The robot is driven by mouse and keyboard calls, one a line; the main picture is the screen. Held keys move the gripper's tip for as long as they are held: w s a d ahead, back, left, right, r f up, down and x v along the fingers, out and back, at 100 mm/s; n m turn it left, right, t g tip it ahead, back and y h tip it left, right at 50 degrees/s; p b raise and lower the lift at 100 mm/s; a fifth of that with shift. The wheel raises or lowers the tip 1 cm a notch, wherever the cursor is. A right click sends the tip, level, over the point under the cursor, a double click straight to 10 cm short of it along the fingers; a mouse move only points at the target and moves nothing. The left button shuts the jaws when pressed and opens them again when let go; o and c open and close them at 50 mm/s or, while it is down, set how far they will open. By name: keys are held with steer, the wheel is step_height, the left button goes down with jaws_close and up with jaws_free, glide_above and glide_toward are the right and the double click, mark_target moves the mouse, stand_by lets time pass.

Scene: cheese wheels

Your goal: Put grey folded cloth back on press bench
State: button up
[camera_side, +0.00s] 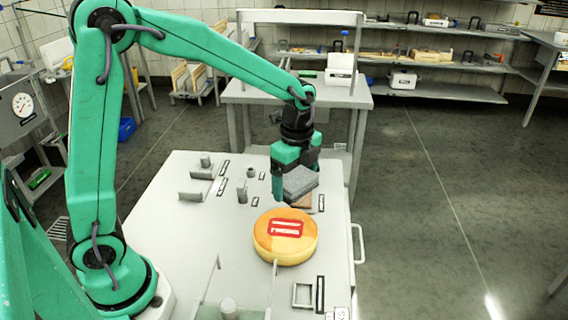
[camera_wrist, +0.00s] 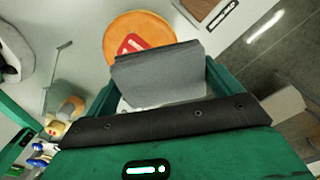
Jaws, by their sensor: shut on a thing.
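The grey folded cloth (camera_side: 301,183) is held in my gripper (camera_side: 293,178), raised above the far right part of the white bench top (camera_side: 160,237). In the wrist view the cloth (camera_wrist: 158,76) sits between the two green fingers of my gripper (camera_wrist: 160,92). My gripper is shut on it. The cloth is slightly tilted in the side view and looks clear of the bench. The cheese wheel (camera_side: 286,250), orange with a red label, lies on the bench just in front of the cloth. The far finger is mostly hidden by the cloth.
A brown board (camera_side: 304,202) shows partly behind and below the cloth, beside a black label; the wrist view also shows it (camera_wrist: 196,8). Small grey blocks (camera_side: 195,194) stand at the back left. A grey square frame (camera_side: 302,295) lies near the front right. Another table (camera_side: 235,92) stands behind.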

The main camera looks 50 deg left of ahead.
steer(key=w+a+r+n, duration=0.3)
steer(key=a+n, duration=0.3)
steer(key=n, duration=0.2)
steer(key=w+a+f, duration=0.3)
steer(key=a+f, duration=0.4)
steer(key=a, duration=0.4)
steer(key=shift+f, duration=0.2)
steer(key=shift+f, duration=1.9)
steer(key=shift+f, duration=0.55)
steer(key=o, duration=0.7)
